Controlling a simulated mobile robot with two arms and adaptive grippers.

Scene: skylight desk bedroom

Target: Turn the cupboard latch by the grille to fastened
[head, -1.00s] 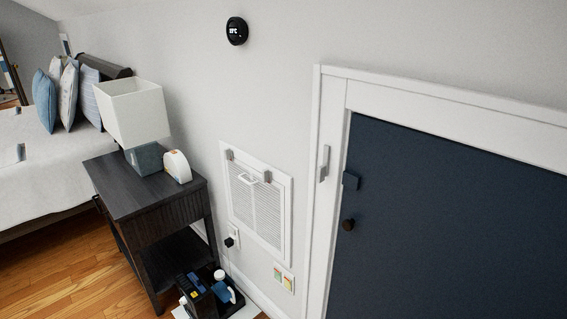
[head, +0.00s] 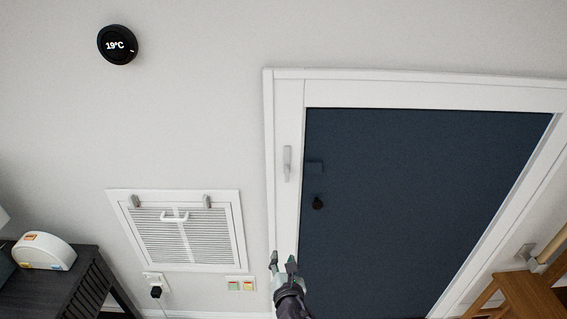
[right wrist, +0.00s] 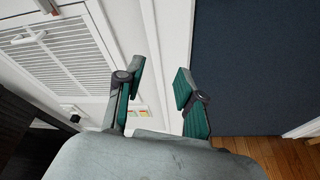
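The cupboard latch (head: 287,163) is a slim light-grey bar on the white door frame, left of the dark blue cupboard door (head: 420,200). It stands upright, along the frame, and does not reach across to the dark catch block (head: 315,168) on the door's edge. The white grille (head: 188,238) is in the wall to the left. My right gripper (head: 283,264) is below the latch, in front of the lower frame, apart from the latch. In the right wrist view its fingers (right wrist: 158,88) are spread with nothing between them. My left gripper is not in view.
A black knob (head: 318,203) sits on the door below the catch. The grille has two grey clips (head: 207,201) and a white handle (head: 175,217). A dark nightstand (head: 75,285) stands at lower left, wooden furniture (head: 525,298) at lower right. The wall around the latch is clear.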

